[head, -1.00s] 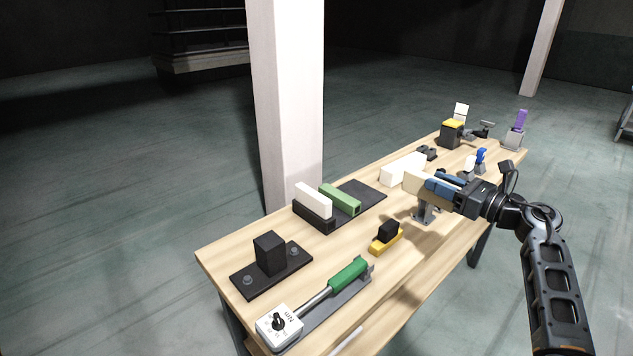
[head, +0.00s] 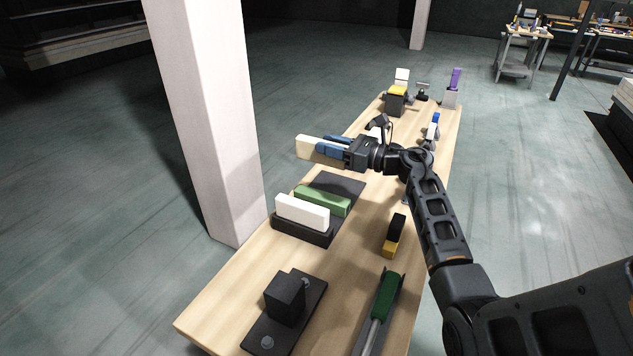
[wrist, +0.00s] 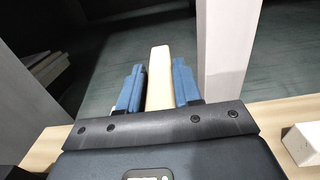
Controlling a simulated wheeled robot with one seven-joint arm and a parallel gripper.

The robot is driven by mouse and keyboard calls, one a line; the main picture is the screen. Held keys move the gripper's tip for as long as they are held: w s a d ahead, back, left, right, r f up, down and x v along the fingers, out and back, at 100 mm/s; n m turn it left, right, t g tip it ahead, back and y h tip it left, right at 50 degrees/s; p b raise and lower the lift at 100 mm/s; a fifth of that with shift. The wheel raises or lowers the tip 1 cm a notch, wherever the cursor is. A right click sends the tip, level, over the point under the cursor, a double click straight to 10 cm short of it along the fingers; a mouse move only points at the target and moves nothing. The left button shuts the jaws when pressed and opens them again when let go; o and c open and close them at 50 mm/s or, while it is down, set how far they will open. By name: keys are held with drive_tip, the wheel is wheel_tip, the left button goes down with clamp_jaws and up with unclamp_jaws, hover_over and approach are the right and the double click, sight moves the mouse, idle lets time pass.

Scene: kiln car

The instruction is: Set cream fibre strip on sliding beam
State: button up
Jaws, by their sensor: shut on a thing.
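My gripper (head: 330,148) is shut on the cream fibre strip (head: 306,147) and holds it above the table, its free end pointing left. The wrist view shows the strip (wrist: 160,72) between the blue fingers. On the table in front, a black base (head: 340,185) carries a green bar (head: 322,200) and a white block (head: 302,211) side by side. I cannot tell for sure which piece is the sliding beam.
A black block on a plate (head: 285,298), a green-handled tool (head: 386,295) and a yellow-black piece (head: 394,236) lie nearer. A black-and-yellow box (head: 395,103) and purple piece (head: 455,80) stand at the far end. A white pillar (head: 208,120) rises beside the table's left edge.

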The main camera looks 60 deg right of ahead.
sight(330, 162)
wheel_tip(330, 162, down, 5)
drive_tip(key=shift+r, duration=0.1)
wheel_tip(330, 162, down, 3)
drive_tip(key=shift+s+f+b, duration=0.1)
drive_tip(key=shift+f+b, duration=0.05)
drive_tip(key=shift+b, duration=0.65)
drive_tip(key=shift+f+b, duration=0.35)
drive_tip(key=shift+f+b, duration=0.25)
drive_tip(key=shift+b, duration=0.15)
drive_tip(key=o, duration=1)
drive_tip(key=shift+o, duration=0.2)
